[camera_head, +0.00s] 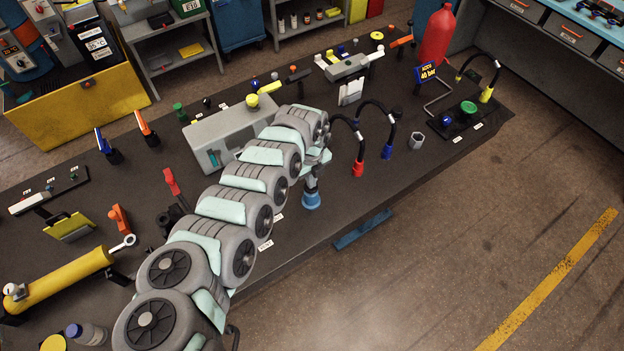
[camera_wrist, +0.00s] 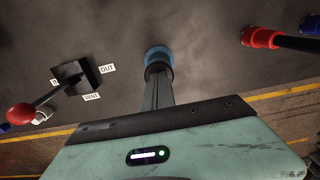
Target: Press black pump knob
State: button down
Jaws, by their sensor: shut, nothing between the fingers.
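A blue round-based piece (camera_head: 311,201) stands near the front edge of the dark bench, directly below my gripper (camera_head: 312,184) in the head view. In the wrist view the blue piece (camera_wrist: 157,53) shows just beyond my fingertips (camera_wrist: 155,78). A dark round part (camera_wrist: 157,70), which looks like the black pump knob, sits between the blue piece and the fingers. My fingers are shut and empty, and their tips overlap the dark part in view. I cannot tell whether they touch it. My arm hides part of the bench behind it.
Hoses with red (camera_head: 358,168) and blue (camera_head: 387,151) ends stand right of my gripper. A grey housing with a yellow knob (camera_head: 252,100) lies behind the arm. In the wrist view a red-knobbed lever (camera_wrist: 20,113) is at the left. Floor is open beyond the bench edge.

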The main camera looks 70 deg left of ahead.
notch_tip(320, 180, up, 14)
jog(key=p, duration=0.2)
dwell(0.4)
dwell(1.9)
